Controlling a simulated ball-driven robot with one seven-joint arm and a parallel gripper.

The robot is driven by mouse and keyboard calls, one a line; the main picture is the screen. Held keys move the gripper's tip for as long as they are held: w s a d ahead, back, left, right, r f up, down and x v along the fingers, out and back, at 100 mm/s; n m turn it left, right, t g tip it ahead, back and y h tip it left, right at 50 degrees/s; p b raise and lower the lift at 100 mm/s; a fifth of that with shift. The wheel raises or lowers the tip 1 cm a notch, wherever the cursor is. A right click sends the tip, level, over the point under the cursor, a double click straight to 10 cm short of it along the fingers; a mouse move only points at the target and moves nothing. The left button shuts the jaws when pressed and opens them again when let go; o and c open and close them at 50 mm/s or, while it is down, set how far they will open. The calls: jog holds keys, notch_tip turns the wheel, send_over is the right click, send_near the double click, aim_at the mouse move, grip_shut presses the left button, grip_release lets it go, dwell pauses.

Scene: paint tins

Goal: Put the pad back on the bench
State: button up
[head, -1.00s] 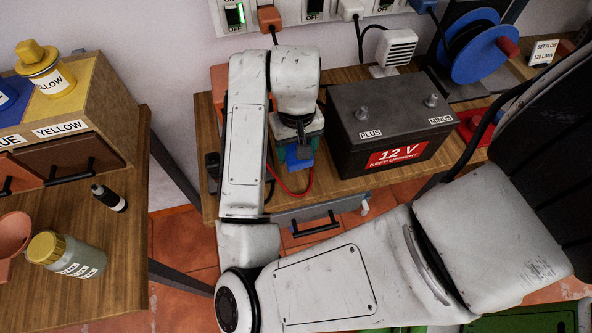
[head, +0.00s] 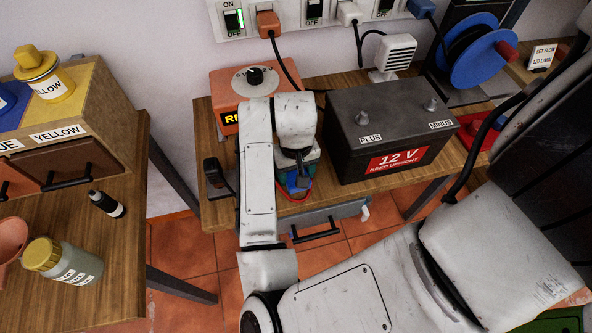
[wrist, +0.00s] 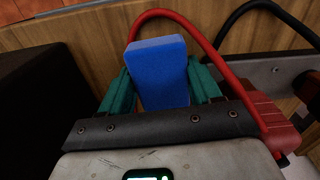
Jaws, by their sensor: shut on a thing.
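The pad is a blue block (wrist: 160,72), held upright between the green fingers of my gripper (wrist: 162,92) in the wrist view. My gripper is shut on it. In the head view my gripper (head: 297,178) points down over the front part of the bench (head: 345,202), just left of the black battery, and the pad (head: 296,187) shows only partly below it. Whether the pad touches the bench top cannot be told.
The 12 V battery (head: 385,130) stands close to the right of my gripper. An orange box with a dial (head: 245,85) is behind my arm. Red and black cables run near the pad. A small fan (head: 392,55) and blue reel (head: 480,57) stand farther back.

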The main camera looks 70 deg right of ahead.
jog(key=shift+f, duration=0.2)
jog(key=o, duration=0.9)
jog(key=shift+r, duration=0.1)
jog(key=r, duration=0.5)
jog(key=r+p, duration=0.1)
jog(key=r, duration=0.4)
jog(key=shift+s+r, duration=0.2)
jog(key=shift+r, duration=0.2)
